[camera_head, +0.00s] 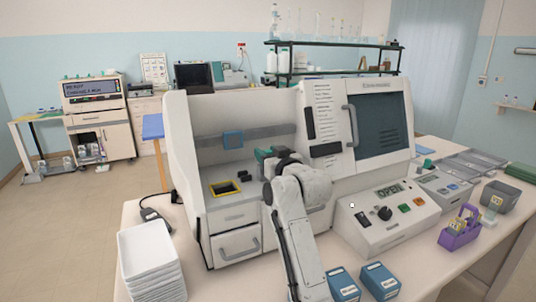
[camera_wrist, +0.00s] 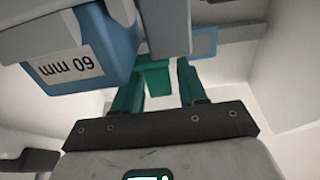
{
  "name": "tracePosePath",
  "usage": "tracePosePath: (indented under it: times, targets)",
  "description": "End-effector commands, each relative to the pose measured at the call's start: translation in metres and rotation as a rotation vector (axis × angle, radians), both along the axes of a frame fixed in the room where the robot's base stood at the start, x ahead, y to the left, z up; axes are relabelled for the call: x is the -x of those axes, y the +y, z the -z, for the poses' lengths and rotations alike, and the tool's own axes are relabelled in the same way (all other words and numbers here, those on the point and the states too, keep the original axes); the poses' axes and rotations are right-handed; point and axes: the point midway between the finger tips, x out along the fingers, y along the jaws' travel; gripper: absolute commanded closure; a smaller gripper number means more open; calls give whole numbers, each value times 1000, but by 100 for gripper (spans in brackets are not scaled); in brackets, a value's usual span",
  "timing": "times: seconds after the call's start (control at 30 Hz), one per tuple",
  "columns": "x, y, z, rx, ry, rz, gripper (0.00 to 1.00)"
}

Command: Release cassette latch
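My gripper (camera_head: 266,156) reaches into the open bay of the white instrument (camera_head: 190,130) in the head view. In the wrist view its two green fingers (camera_wrist: 160,82) stand apart, with their tips partly hidden behind a grey part. A blue cassette (camera_wrist: 115,55) with an upside-down "60 mm" label is at upper left, close to the left finger. A small green tab (camera_wrist: 155,80), possibly the cassette latch, shows between the fingers, with a gap to the right finger. Whether the left finger touches it I cannot tell.
A blue square frame (camera_head: 233,140) is on the bay's back wall, and a yellow-rimmed opening (camera_head: 225,188) is in its floor. White stacked trays (camera_head: 150,255), blue labelled boxes (camera_head: 380,281), a control box (camera_head: 388,222) and a purple rack (camera_head: 460,230) stand on the bench.

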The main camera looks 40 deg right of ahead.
Motion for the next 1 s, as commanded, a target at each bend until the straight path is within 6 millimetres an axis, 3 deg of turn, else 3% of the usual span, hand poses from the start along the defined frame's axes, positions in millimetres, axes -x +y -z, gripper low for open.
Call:
tracePosePath:
  times: [0.07,0.4,0.77,1.0]
  targets:
    - [0,0,0,0,0,0,66]
    - [0,0,0,0,0,0,99]
    - [0,1,0,0,1,0,100]
    - [-5,19,0,-1,0,-1,100]
